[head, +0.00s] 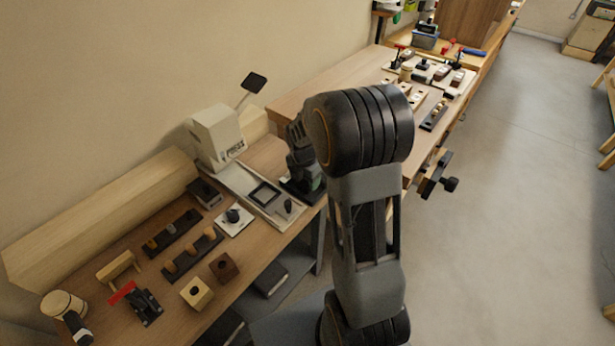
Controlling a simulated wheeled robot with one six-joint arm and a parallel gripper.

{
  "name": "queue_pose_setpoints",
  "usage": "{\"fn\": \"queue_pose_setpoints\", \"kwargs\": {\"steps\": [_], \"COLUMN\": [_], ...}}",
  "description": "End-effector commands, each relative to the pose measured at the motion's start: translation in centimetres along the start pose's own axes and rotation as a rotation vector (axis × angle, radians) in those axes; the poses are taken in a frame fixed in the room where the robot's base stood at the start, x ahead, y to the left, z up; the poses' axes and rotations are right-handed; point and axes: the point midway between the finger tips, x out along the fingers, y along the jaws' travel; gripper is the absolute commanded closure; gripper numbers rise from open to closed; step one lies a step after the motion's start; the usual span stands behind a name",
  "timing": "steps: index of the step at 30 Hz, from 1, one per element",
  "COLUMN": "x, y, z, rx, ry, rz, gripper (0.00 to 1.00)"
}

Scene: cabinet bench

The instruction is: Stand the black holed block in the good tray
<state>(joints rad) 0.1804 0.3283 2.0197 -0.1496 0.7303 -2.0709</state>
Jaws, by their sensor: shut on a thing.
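My gripper (304,178) is at the middle of the near bench, partly hidden behind my own arm. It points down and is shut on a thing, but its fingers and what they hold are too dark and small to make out. A low black-rimmed tray (290,187) with a patch of green lies directly beneath it; it looks like the good tray, though no label is readable. I cannot make out the black holed block clearly; it may be the thing in my gripper. I cannot tell whether that thing touches the tray.
A pale machine (217,137) stands left of my gripper, by a light board (262,213) with a black square frame. A brown holed block (224,267), a pale holed block (196,293), dark racks (193,254) and a red-handled clamp (140,302) occupy the bench's left.

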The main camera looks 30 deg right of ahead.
Motion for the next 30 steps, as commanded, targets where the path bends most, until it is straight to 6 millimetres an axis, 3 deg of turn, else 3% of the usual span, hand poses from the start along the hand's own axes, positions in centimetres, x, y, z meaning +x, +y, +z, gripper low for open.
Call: {"fn": "queue_pose_setpoints", "kwargs": {"steps": [30], "x": [0.94], "y": [0.0], "z": [-0.12], "rx": [0.0], "ry": [0.0], "rz": [0.0], "gripper": [0.7]}}
